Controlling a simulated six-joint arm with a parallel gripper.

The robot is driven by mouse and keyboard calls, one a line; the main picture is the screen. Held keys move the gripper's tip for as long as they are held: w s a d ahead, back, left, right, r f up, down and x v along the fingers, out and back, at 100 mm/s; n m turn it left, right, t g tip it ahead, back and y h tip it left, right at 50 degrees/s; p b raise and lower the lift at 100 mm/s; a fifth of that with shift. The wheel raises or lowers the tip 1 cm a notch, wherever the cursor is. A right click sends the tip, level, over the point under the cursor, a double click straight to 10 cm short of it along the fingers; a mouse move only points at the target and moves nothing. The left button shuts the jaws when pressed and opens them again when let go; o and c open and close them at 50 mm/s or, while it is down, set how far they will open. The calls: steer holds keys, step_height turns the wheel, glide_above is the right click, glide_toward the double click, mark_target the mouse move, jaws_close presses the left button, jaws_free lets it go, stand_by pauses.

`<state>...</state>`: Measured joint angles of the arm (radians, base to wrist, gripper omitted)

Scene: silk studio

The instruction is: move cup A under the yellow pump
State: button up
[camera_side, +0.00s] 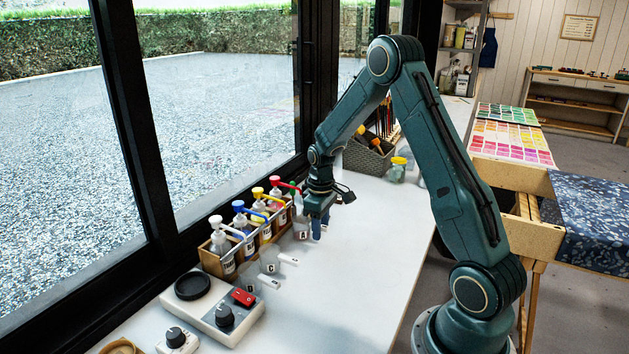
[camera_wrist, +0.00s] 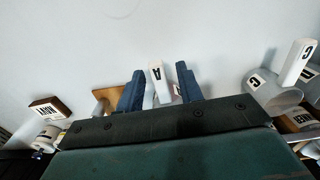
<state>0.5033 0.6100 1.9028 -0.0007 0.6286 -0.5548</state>
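Cup A (camera_side: 301,232) is a small clear cup with an "A" label, standing on the white counter in front of the right end of the pump rack. Its white handle tag (camera_wrist: 156,82) shows in the wrist view. My gripper (camera_side: 317,226) is low over the counter beside cup A. In the wrist view its two blue fingers (camera_wrist: 160,88) stand apart, one on each side of the handle, with a visible gap. The yellow pump (camera_side: 261,193) is in the rack between the blue and red pumps. Most of the cup's body is hidden in the wrist view.
Other clear cups with white handles stand to the left, including cup C (camera_side: 269,268). The wooden rack (camera_side: 211,265) lines the window. A white device with a red switch (camera_side: 243,297) is at front left. A dark basket (camera_side: 368,160) stands behind; the counter's right side is clear.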

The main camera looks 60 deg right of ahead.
steer(key=shift+c, duration=0.5)
jaws_close()
steer(key=shift+r, duration=0.2)
steer(key=shift+r, duration=0.9)
steer(key=shift+r, duration=0.1)
steer(key=shift+r, duration=2.55)
steer(key=shift+f, duration=2.55)
